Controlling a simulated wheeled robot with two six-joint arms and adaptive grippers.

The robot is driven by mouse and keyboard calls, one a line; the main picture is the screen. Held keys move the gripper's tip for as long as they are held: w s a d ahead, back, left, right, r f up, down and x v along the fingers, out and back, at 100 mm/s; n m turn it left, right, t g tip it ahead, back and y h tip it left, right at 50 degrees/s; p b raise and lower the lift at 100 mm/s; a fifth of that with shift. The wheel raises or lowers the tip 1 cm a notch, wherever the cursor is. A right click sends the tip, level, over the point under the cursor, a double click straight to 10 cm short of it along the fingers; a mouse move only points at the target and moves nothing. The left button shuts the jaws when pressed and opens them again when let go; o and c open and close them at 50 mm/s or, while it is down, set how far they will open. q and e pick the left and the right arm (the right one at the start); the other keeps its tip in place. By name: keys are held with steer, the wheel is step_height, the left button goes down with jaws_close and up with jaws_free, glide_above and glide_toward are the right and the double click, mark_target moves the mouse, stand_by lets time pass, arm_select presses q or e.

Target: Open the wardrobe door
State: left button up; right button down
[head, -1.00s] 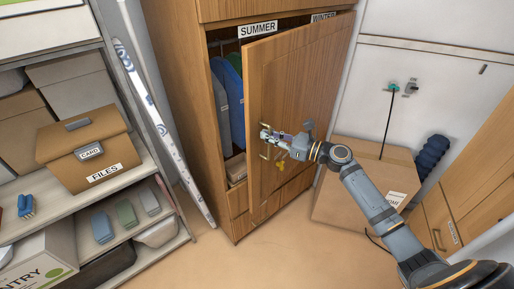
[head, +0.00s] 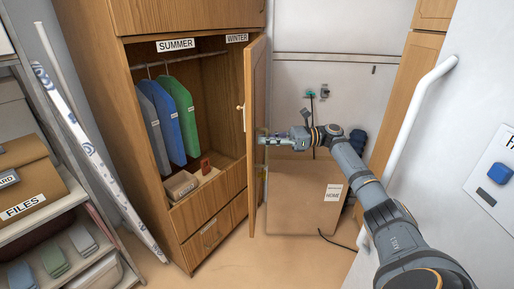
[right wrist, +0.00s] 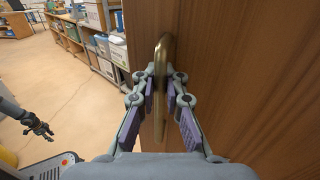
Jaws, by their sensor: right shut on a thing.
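The wooden wardrobe (head: 185,22) stands in the middle of the head view with its interior exposed. Its door (head: 256,85) is swung wide out and shows nearly edge-on. My right gripper (head: 263,139) is at the door's outer face. In the right wrist view, my right gripper (right wrist: 163,76) is shut on the brass door handle (right wrist: 162,110), with one finger on each side of the bar. My left gripper (right wrist: 36,124) shows at the left of the right wrist view, empty, with its fingers apart. It is outside the head view.
Grey, blue and green garments (head: 186,115) hang inside under the SUMMER label. A cardboard box (head: 300,200) stands on the floor behind the door. A patterned board (head: 85,140) leans left, beside shelves with a FILES box (head: 22,190). The floor before the wardrobe looks clear.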

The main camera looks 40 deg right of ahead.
steer(key=shift+s+d+f, duration=0.1)
steer(key=shift+s+d, duration=0.25)
steer(key=c, duration=1.4)
jaws_free()
steer(key=shift+c, duration=0.2)
step_height(320, 180, up, 10)
